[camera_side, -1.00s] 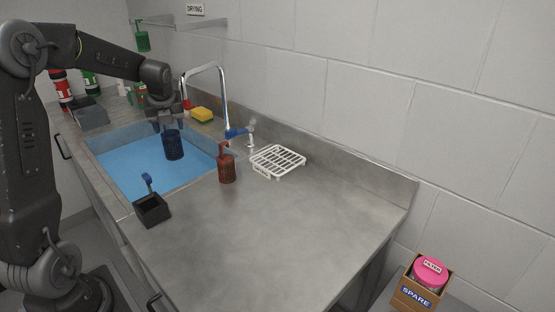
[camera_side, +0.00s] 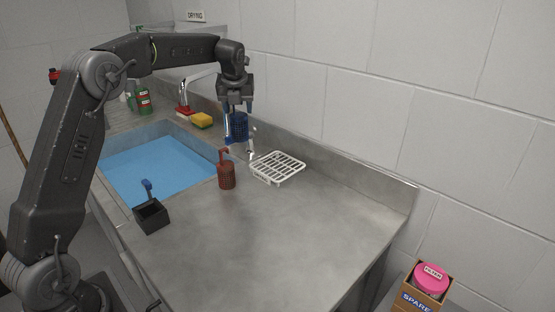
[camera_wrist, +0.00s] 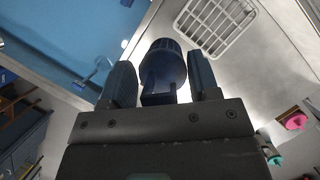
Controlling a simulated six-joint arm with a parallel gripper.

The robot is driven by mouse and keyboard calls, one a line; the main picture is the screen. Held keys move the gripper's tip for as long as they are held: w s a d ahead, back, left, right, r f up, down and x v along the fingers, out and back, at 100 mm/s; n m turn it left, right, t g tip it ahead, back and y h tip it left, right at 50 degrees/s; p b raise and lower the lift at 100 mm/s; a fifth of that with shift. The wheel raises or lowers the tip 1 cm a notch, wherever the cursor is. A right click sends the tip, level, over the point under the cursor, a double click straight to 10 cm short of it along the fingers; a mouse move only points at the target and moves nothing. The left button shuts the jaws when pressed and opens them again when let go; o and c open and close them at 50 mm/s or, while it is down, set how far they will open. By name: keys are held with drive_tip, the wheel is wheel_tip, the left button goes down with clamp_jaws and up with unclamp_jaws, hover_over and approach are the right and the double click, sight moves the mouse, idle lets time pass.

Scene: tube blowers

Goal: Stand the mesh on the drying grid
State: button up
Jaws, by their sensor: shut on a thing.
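The mesh is a dark blue, cylindrical cage (camera_side: 238,127), held upright in the air by my gripper (camera_side: 236,104). In the side view it hangs near the faucet, left of the drying grid and higher than it. The drying grid is a white wire rack (camera_side: 277,168) lying empty on the steel counter near the back wall. In the wrist view the mesh (camera_wrist: 163,62) sits between the two fingers of my gripper (camera_wrist: 163,82), which are shut on its stem. The grid (camera_wrist: 216,22) shows beyond it, up and to the right.
A reddish-brown bottle (camera_side: 226,174) stands on the counter left of the grid. A black box with a blue-handled brush (camera_side: 151,216) stands at the front. The sink (camera_side: 155,162) holds blue water. The right counter is clear.

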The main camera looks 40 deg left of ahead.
drive_tip(key=w+d+f, duration=0.7)
drive_tip(key=d+f, duration=0.1)
drive_tip(key=f, duration=0.2)
drive_tip(key=shift+d+f, duration=0.35)
drive_tip(key=shift+f, duration=0.05)
drive_tip(key=shift+f, duration=0.15)
drive_tip(key=o, duration=1.1)
drive_tip(key=v, duration=1.2)
drive_tip(key=shift+r, duration=0.2)
